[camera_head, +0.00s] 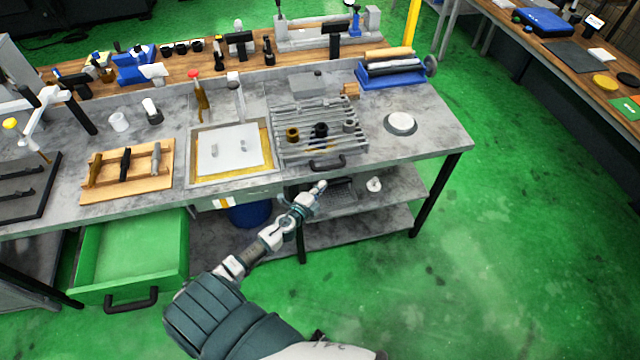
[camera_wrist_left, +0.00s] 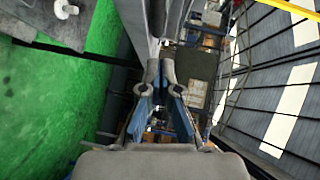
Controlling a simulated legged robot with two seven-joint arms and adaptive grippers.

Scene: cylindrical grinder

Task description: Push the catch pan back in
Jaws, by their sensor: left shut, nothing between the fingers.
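A slatted metal grate (camera_head: 290,112) sits on the grey workbench, with a black handle (camera_head: 327,163) at its front edge that looks like the catch pan's. How far the pan sticks out cannot be told. My left gripper (camera_head: 320,187) is shut and empty, just below and in front of that handle, apart from it as far as I can tell. In the left wrist view my left gripper's fingertips (camera_wrist_left: 161,68) are close together with nothing between them; the pan cannot be made out there. My right gripper is not in view.
A green drawer (camera_head: 128,252) hangs open under the bench at left. Several small parts stand on the grate. A lower shelf (camera_head: 365,222) lies under the bench edge near my gripper. A white round disc (camera_head: 401,122) is at right. The green floor at right is clear.

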